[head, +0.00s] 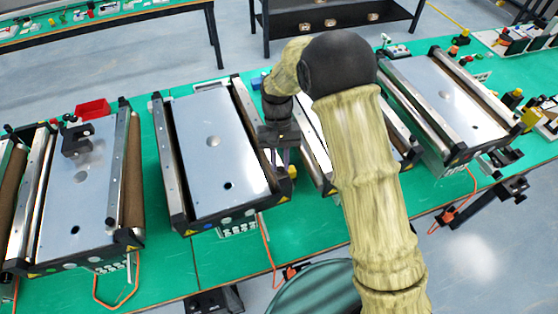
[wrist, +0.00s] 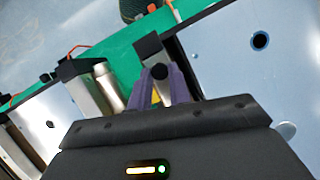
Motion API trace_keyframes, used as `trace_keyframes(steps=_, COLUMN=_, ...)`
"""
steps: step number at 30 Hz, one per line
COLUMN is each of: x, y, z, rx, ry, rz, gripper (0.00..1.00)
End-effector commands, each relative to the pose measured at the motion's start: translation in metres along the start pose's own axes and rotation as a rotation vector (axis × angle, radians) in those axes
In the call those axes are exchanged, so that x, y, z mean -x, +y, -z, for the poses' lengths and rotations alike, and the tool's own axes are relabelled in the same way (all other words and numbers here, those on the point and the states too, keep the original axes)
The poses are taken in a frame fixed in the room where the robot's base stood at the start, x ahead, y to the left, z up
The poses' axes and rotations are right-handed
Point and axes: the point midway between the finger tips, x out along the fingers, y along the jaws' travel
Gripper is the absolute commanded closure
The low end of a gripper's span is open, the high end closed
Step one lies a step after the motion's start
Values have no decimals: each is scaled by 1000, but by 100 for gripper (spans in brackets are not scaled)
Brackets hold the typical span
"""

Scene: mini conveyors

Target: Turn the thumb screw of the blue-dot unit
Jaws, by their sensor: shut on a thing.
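Several mini conveyor units stand on a green bench. The unit (head: 212,140) left of my arm in the head view seems to bear a small bluish dot on its front end, but the dot is too small to be sure of. My gripper (head: 284,160) points down at this unit's front right corner. In the wrist view, the purple fingers of my gripper (wrist: 160,82) are closed around a small dark round knob, the thumb screw (wrist: 159,71). In the head view my gripper hides the screw. How far it is turned cannot be told.
Another unit (head: 78,185) with a black bracket stands to the left, and one (head: 445,95) to the right. A further unit is partly behind my arm. A red bin (head: 93,109) sits at the back left. Orange cables hang at the bench's front edge.

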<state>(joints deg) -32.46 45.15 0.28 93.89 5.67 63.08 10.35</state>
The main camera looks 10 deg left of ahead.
Motion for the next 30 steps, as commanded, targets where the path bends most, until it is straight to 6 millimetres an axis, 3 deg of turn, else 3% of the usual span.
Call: trace_keyframes(steps=30, x=0, y=9, z=-4, rx=-875, ry=5, rz=368, gripper=100)
